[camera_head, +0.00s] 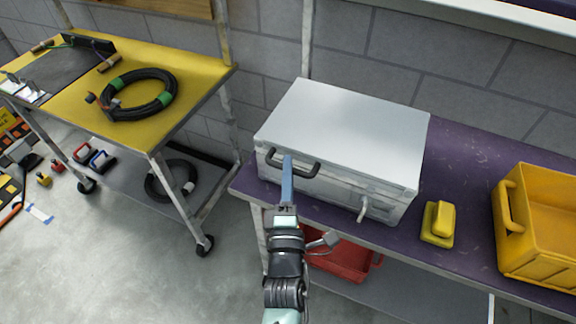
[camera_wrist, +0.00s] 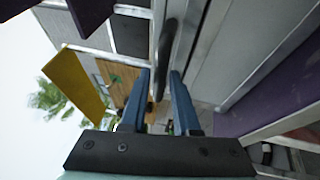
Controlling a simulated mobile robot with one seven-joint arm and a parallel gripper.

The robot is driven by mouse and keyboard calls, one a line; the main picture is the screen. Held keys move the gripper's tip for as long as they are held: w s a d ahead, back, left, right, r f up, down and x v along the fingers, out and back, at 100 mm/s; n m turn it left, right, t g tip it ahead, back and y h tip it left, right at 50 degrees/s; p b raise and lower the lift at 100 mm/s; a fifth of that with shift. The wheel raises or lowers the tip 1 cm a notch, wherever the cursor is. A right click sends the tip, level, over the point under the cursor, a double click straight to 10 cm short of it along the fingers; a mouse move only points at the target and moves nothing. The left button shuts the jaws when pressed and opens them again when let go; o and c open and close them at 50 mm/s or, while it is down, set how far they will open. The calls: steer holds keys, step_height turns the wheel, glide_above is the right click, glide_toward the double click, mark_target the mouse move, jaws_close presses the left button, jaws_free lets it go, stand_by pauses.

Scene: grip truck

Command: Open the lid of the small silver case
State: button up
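The small silver case (camera_head: 345,120) stands on a purple worktop with its lid down. A dark handle (camera_head: 312,168) is on the left part of its front side, and a latch-like metal piece (camera_head: 363,208) hangs farther right. My gripper (camera_head: 288,160) is at the left part of the dark handle. In the wrist view, the gripper's blue fingers (camera_wrist: 160,76) are apart, and the dark handle (camera_wrist: 166,45) reaches into the space between their tips. Contact with the handle cannot be told.
The purple worktop (camera_head: 466,185) carries a yellow block (camera_head: 438,222) and a yellow crate (camera_head: 548,225) right of the case. A red bin (camera_head: 345,262) sits below. A yellow cart (camera_head: 190,75) with a coiled cable (camera_head: 140,95) stands left. Open floor lies front left.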

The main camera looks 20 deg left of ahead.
steer(key=shift+w+a, duration=0.2)
steer(key=shift+w, duration=0.25)
jaws_close()
stand_by(1.2)
